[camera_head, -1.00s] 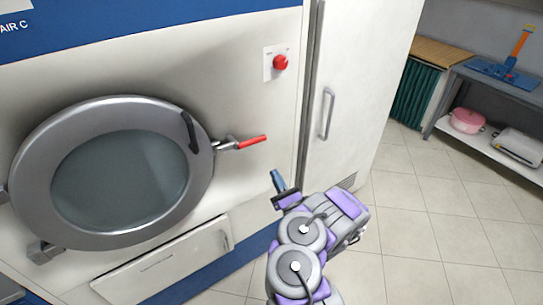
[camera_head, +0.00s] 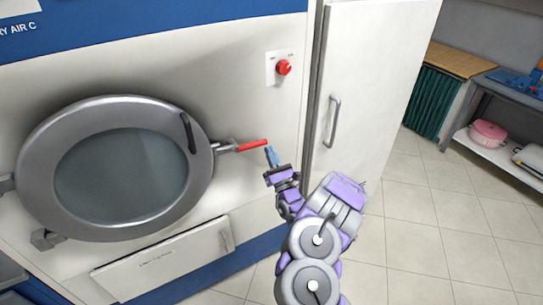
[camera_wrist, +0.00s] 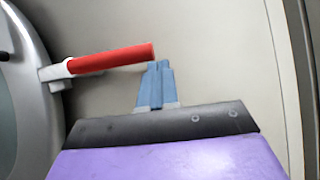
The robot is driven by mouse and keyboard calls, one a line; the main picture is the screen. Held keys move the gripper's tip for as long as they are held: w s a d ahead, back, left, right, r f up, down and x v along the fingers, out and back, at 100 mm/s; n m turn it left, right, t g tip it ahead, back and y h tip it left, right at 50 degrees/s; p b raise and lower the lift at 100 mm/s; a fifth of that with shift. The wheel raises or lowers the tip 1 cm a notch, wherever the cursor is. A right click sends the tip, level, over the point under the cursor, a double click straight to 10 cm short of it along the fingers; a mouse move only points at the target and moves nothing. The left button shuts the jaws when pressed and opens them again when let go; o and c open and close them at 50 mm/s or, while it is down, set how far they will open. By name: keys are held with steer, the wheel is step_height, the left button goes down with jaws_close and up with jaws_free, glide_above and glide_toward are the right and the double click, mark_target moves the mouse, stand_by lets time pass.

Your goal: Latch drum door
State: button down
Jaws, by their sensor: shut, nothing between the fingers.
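The round drum door (camera_head: 42,187) has a thick grey metal rim and a dark glass window, and lies against the machine front. A black handle (camera_head: 189,133) is on its upper right rim. A latch lever with a red grip (camera_head: 250,145) sticks out to the right of the rim, tilted slightly up; the red grip also shows in the wrist view (camera_wrist: 110,59). My gripper (camera_head: 271,156) has its blue fingers together and empty, just below and right of the grip's free end. In the wrist view the fingertips (camera_wrist: 158,66) are close to that end; I cannot tell whether they touch.
A red button (camera_head: 283,67) is on the panel above the lever. A white cabinet with a grey handle (camera_head: 333,121) stands to the right. A lower panel (camera_head: 160,262) is below the door. Tiled floor is clear at right.

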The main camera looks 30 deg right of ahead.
mark_target(267, 143)
steer(key=r+n+y, duration=0.1)
steer(key=r+n+y+p, duration=0.1)
steer(key=n, duration=0.1)
steer(key=r+n+y+p, duration=0.1)
steer(key=n+y, duration=0.1)
steer(key=shift+w+a, duration=0.1)
steer(key=shift+a, duration=0.1)
steer(key=s+f+b, duration=0.1)
steer(key=s+f, duration=0.8)
steer(key=f, duration=0.2)
steer(key=shift+d+g, duration=0.15)
steer(key=shift+g, duration=0.15)
